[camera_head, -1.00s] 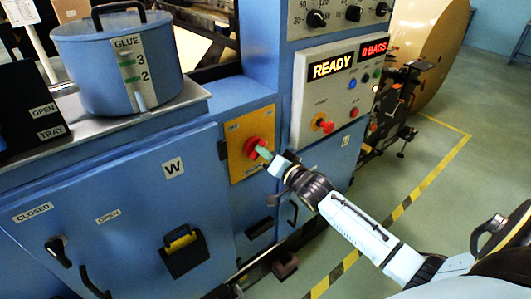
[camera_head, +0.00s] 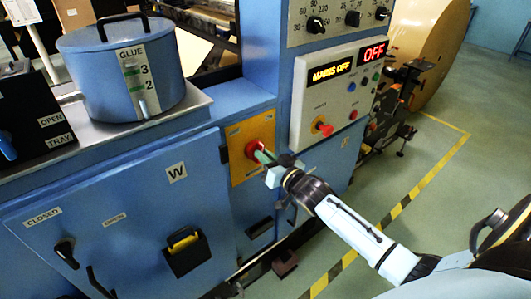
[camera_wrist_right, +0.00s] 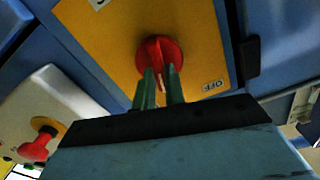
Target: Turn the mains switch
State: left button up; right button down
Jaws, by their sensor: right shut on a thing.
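The mains switch is a red knob (camera_head: 256,147) on a yellow plate (camera_head: 238,165) on the blue machine front. In the right wrist view the red knob (camera_wrist_right: 166,52) shows its ridge between two green fingers, with an OFF label (camera_wrist_right: 213,85) to its lower right. My right gripper (camera_head: 263,154) reaches in from the lower right and is shut on the knob; it also fills the low middle of the right wrist view (camera_wrist_right: 160,88). The display (camera_head: 332,72) reads MAINS OFF, and a smaller red one (camera_head: 375,50) reads OFF. My left gripper is not in view.
A blue glue pot (camera_head: 120,70) stands on the metal shelf at upper left. A red push button (camera_head: 322,126) on a yellow base sits right of the switch, on the white panel (camera_head: 310,100). A yellow-black floor stripe (camera_head: 400,205) runs across open green floor.

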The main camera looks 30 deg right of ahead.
jog(key=shift+a+n+p, duration=0.2)
jog(key=shift+n+p, duration=0.15)
jog(key=shift+n, duration=2.55)
jog(key=shift+a+n+p, duration=0.15)
jog(key=shift+n+p, duration=0.2)
jog(key=shift+n, duration=2.85)
jog(key=c, duration=1.5)
grip_release()
jog(key=shift+o, duration=0.2)
jog(key=s+d, duration=0.1)
jog(key=s, duration=1.2)
jog(key=shift+s+b, duration=0.2)
jog(key=shift+b, duration=0.1)
